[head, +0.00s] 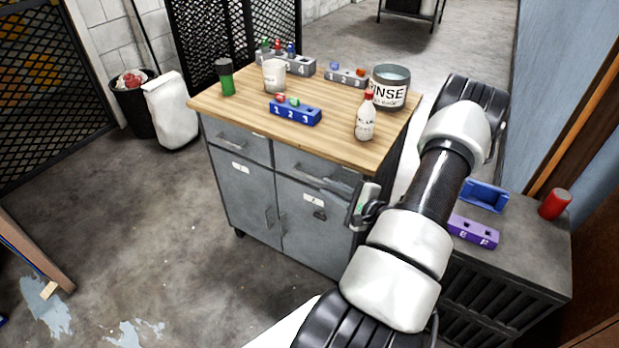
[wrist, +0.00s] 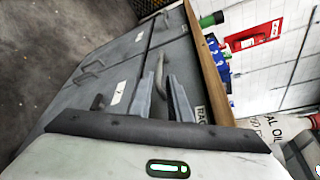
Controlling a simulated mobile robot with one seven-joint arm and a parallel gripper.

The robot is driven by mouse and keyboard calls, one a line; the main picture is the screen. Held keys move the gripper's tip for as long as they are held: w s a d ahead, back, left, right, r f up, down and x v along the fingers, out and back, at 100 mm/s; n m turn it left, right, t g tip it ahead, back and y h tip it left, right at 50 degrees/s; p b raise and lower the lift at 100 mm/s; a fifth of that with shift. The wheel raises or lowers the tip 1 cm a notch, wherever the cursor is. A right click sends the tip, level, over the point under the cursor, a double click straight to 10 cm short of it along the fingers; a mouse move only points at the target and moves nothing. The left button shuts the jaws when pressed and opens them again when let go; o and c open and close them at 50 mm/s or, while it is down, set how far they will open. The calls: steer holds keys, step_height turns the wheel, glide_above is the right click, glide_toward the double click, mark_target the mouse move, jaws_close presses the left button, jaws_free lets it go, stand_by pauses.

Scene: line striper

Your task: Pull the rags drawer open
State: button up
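The rags drawer (wrist: 180,72) is the right drawer of the grey cabinet, shut flush under the wooden top in both views. A partly readable label (wrist: 201,113) beginning "RAG" is on its front in the wrist view. Its bar handle (wrist: 159,70) shows there between and just beyond my fingertips; I cannot tell whether they touch it. The drawer front (head: 312,172) also shows in the head view. My gripper (wrist: 160,82) is open, with a clear gap between its two fingers.
The left drawer (head: 240,143) is shut, as are the doors (head: 310,225) below. On the wooden top (head: 325,130) stand a white bottle (head: 365,122), a rinse bucket (head: 390,88) and a blue numbered block (head: 296,111). A side table (head: 535,235) is at right.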

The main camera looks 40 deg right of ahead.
mark_target(313, 178)
steer(key=x, duration=0.9)
steer(key=shift+w+f+b, duration=0.15)
steer(key=shift+w+b, duration=0.2)
steer(key=shift+c, duration=0.4)
jaws_close()
